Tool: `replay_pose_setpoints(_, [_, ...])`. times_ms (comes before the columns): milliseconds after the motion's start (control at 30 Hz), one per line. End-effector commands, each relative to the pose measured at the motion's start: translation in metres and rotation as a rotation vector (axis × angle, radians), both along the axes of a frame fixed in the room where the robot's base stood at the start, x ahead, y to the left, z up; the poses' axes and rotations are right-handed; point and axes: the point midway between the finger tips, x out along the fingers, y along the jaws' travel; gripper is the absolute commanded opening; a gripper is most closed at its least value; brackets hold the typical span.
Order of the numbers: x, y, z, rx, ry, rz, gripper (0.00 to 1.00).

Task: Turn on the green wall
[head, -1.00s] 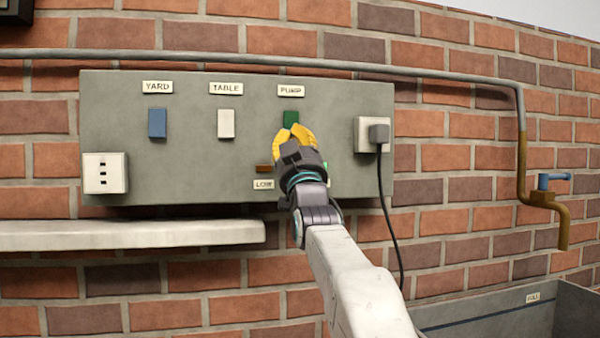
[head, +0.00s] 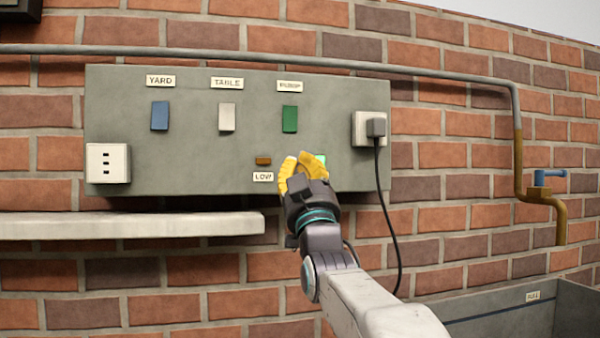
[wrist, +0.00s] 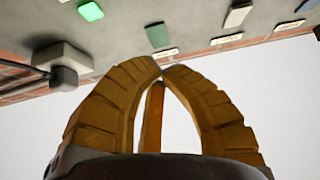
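The green rocker switch (head: 289,119) sits on the grey wall panel (head: 200,180) under a label reading PUMP. It also shows in the wrist view (wrist: 158,35). A bright green lamp (wrist: 90,11) shows in the wrist view; in the head view my gripper partly hides it. An amber-brown lamp (head: 263,161) sits above a LOW label (head: 263,177). My gripper (head: 298,157) has yellow fingers and is below the green switch, apart from it. In the wrist view its fingertips (wrist: 162,68) meet, with nothing held.
A blue switch (head: 159,116) under YARD and a white switch (head: 227,117) under TABLE are to the left. A plug (head: 376,128) with a hanging black cable is to the right. A ledge (head: 130,225) runs below the panel; a pipe with a blue-handled tap (head: 548,175) is at right.

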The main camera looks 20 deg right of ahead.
Motion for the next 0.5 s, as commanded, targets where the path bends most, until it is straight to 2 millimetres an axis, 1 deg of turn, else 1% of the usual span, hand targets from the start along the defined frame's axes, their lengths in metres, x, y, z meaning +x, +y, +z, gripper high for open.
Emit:
replay_pose_setpoints(200, [-0.0046, 0.0009, -0.0053, 0.000, -0.001, 0.000, 0.00])
replay_pose_setpoints(500, [-0.0049, 0.0010, -0.0059, 0.000, -0.001, 0.000, 0.00])
